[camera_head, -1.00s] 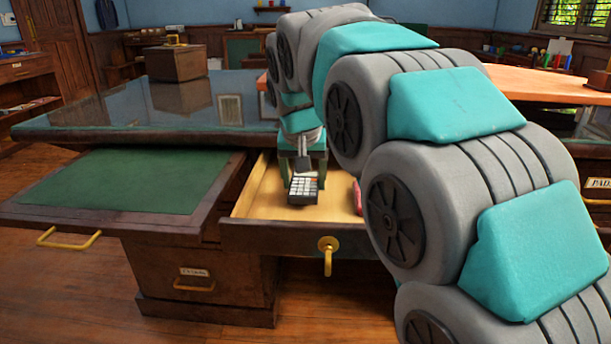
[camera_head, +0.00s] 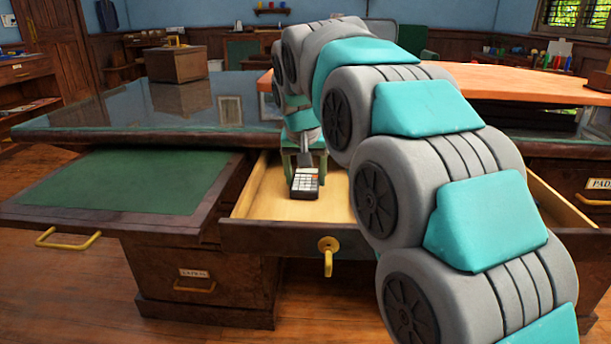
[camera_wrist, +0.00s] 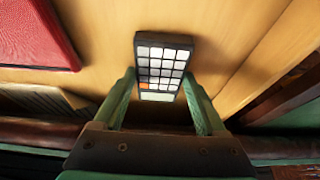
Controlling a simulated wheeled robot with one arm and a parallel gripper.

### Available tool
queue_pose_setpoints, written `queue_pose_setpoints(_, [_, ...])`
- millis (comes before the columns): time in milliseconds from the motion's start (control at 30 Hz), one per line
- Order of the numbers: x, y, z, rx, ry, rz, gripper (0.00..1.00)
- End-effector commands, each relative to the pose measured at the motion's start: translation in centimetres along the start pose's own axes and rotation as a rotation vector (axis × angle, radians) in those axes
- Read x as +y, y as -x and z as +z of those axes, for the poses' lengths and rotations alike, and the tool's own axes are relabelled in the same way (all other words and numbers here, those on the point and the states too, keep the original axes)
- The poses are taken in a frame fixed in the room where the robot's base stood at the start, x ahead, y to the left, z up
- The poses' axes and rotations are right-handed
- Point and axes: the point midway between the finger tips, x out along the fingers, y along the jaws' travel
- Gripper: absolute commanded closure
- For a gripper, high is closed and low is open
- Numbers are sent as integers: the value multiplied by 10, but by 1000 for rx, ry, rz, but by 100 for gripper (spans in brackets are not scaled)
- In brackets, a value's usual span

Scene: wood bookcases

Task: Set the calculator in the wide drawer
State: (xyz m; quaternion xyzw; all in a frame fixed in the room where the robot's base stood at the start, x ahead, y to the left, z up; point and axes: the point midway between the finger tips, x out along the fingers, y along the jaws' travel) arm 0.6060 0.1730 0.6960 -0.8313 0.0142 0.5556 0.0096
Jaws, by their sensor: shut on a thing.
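The calculator (camera_head: 305,184) is a small dark slab with white keys and one orange key. It is over the floor of the open wide drawer (camera_head: 262,239), within its walls. The wrist view shows the calculator (camera_wrist: 163,65) with its near end between the green fingers. My gripper (camera_wrist: 159,88) is shut on the calculator; in the head view my gripper (camera_head: 304,165) reaches into the drawer from behind. I cannot tell whether the calculator touches the drawer floor. The right part of the drawer is partly hidden by my arm.
A red flat thing (camera_wrist: 38,32) lies in the drawer at the left of the wrist view. A pull-out green panel (camera_head: 130,180) juts out left of the drawer. The glossy desk top (camera_head: 120,115) overhangs behind.

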Motion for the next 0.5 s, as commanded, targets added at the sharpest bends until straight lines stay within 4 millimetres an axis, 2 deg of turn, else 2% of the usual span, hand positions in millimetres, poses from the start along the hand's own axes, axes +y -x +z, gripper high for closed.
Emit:
queue_pose_setpoints(267, [0,-3,1,0,0,0,93])
queue_pose_setpoints(300, [0,-3,1,0,0,0,25])
queue_pose_setpoints(500, [0,-3,1,1,0,0,2])
